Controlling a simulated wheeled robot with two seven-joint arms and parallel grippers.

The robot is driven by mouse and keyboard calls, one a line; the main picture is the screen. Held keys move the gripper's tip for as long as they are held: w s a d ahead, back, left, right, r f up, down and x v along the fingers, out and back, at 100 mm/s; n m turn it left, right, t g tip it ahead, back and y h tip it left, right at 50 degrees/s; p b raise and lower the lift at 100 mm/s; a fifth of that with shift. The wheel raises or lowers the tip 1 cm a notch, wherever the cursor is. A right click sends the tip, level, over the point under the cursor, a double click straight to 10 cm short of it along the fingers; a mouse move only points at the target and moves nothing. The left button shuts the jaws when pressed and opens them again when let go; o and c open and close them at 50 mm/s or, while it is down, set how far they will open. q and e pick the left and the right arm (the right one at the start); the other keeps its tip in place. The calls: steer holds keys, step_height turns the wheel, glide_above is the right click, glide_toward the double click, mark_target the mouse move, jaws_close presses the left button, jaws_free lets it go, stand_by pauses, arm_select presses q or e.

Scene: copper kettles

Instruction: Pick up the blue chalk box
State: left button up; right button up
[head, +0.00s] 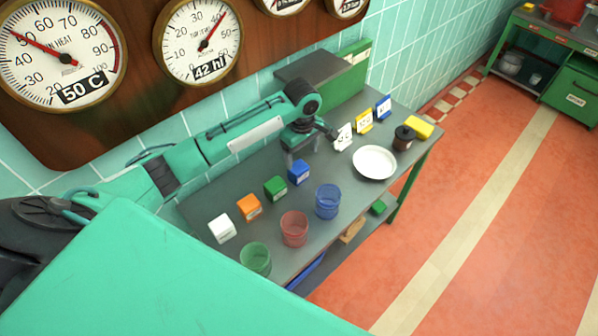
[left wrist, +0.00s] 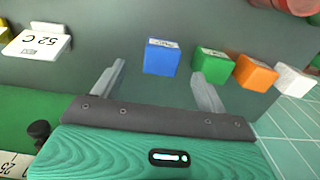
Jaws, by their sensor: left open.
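The blue chalk box (head: 299,172) stands on the grey table at the right end of a row of small boxes. My left gripper (head: 301,158) is just behind it in the head view, above the table. In the left wrist view the blue chalk box (left wrist: 162,57) lies ahead of the left gripper (left wrist: 158,80), between the lines of its two spread fingers. The fingers are open and empty, and I see no contact. My right gripper is in neither view.
Beside it stand a green box (head: 275,188), an orange box (head: 249,207) and a white box (head: 222,229). In front are a blue cup (head: 328,201), a red cup (head: 294,229) and a green cup (head: 255,259). A white plate (head: 374,163) and label cards (head: 343,137) are to the right.

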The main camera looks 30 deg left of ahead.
mark_target(298, 167)
arm_select(q)
step_height(298, 167, down, 3)
steer(key=shift+f, duration=0.2)
steer(key=shift+a+f+p, duration=0.1)
steer(key=shift+a+f, duration=0.05)
steer(key=shift+f, duration=0.75)
steer(key=shift+a+f+p, duration=0.1)
steer(key=shift+a+f, duration=0.1)
steer(key=shift+f, duration=0.75)
steer(key=shift+a+f+p, duration=0.1)
steer(key=shift+a+f, duration=0.05)
steer(key=shift+f, duration=0.75)
steer(key=shift+r, duration=0.1)
steer(key=c, duration=1.2)
